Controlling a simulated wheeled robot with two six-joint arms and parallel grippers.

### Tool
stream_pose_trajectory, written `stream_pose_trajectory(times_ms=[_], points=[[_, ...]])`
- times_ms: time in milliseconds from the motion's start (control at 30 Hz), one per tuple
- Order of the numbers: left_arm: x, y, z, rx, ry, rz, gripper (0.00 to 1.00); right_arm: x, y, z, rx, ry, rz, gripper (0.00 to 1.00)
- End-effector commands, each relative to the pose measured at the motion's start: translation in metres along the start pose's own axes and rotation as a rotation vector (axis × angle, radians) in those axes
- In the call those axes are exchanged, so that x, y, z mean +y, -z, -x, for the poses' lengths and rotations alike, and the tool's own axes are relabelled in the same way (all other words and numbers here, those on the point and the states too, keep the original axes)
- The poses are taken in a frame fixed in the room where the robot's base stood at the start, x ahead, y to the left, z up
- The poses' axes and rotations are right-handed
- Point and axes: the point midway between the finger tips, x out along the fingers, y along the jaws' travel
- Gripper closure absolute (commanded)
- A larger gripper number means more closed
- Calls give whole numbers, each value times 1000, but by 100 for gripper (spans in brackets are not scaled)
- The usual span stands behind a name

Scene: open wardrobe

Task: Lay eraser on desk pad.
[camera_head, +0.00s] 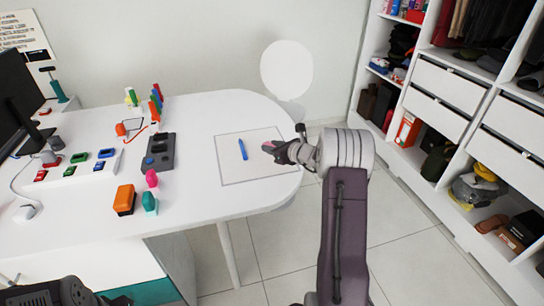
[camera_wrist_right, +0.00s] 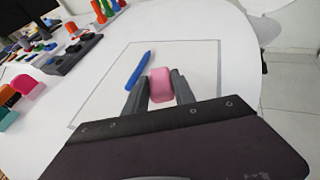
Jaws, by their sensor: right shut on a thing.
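A pink eraser (camera_wrist_right: 161,85) is between the fingers of my right gripper (camera_wrist_right: 160,90), which is shut on it. In the head view the right gripper (camera_head: 272,148) is over the right part of the desk pad (camera_head: 238,172), with only a bit of pink showing. The pad is a pale, grey-edged rectangle on the white desk; it also shows in the wrist view (camera_wrist_right: 105,98). I cannot tell whether the eraser touches the pad. A blue pen (camera_head: 243,149) lies on the pad, left of the gripper. My left gripper cannot be made out.
Left of the pad on the white desk (camera_head: 200,120) stand a grey organizer (camera_head: 159,152), an orange block (camera_head: 124,200), a pink item (camera_head: 152,178) and a teal item (camera_head: 150,203). A round white stool (camera_head: 287,70) is behind the desk. An open wardrobe (camera_head: 447,85) stands right.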

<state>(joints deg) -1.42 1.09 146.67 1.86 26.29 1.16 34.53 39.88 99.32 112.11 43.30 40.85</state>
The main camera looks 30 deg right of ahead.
Motion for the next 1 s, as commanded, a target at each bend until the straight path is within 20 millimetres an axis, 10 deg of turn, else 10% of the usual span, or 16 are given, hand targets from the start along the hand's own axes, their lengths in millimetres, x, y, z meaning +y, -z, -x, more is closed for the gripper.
stream_pose_trajectory(times_ms=[200,667,700,733,1000], points=[[0,0,-4,0,0,0,100,0,34,-13,2,-1,-3,100],[0,-1,-11,0,0,0,100,0,42,-16,0,-1,-1,100],[0,-1,-9,0,0,0,100,0,40,-16,0,-1,-1,61],[0,-1,-9,0,0,0,100,0,40,-16,1,-1,-1,52],[0,-1,-9,0,0,0,100,0,40,-16,1,-1,-1,47]])
